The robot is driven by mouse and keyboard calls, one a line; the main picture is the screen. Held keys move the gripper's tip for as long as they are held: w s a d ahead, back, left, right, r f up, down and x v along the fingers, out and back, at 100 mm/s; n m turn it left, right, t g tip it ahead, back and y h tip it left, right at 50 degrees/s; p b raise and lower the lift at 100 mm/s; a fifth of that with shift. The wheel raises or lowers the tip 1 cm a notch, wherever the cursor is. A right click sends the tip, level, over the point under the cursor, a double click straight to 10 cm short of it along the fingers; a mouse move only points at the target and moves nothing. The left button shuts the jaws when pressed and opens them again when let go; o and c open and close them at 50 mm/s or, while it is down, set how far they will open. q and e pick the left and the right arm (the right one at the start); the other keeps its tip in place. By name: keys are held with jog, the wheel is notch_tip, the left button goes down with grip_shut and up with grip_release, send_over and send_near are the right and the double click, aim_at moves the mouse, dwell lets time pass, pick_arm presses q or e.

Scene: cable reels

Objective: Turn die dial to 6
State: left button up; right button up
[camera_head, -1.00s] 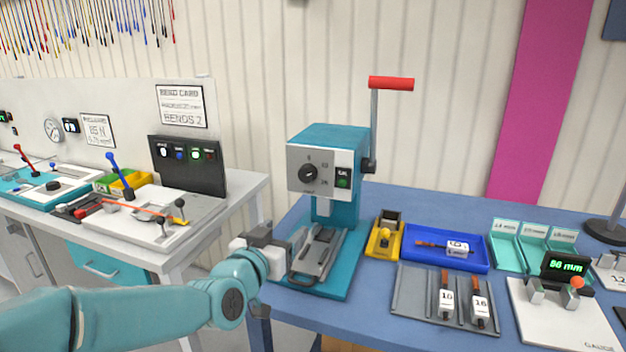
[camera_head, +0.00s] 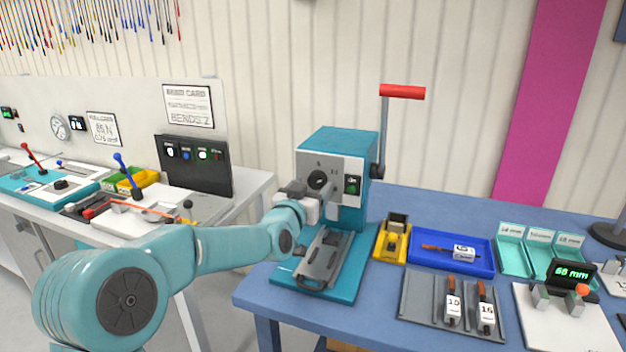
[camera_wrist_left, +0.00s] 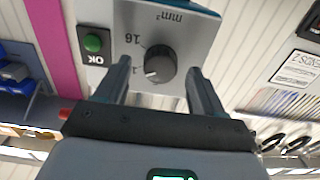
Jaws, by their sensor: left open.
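The die dial (camera_head: 318,180) is a round dark knob on the grey front plate of the teal press (camera_head: 338,140). In the left wrist view the dial (camera_wrist_left: 160,64) shows upside down, with "16" and "mm²" legible on the plate; the other marks are partly hidden. My left gripper (camera_head: 322,190) is in front of the press's face, just below the dial. In the wrist view its two open fingers (camera_wrist_left: 158,75) point at the plate, one on each side of the dial, with gaps between. Contact cannot be seen. My right gripper is not in view.
A green OK button (camera_head: 352,186) sits right of the dial. A red-handled lever (camera_head: 402,92) rises at the press's right side. A yellow block (camera_head: 392,240), blue tray (camera_head: 450,250) and grey tray (camera_head: 425,300) lie to the right on the blue table.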

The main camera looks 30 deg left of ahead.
pick_arm(q)
jog(key=shift+x, duration=0.8)
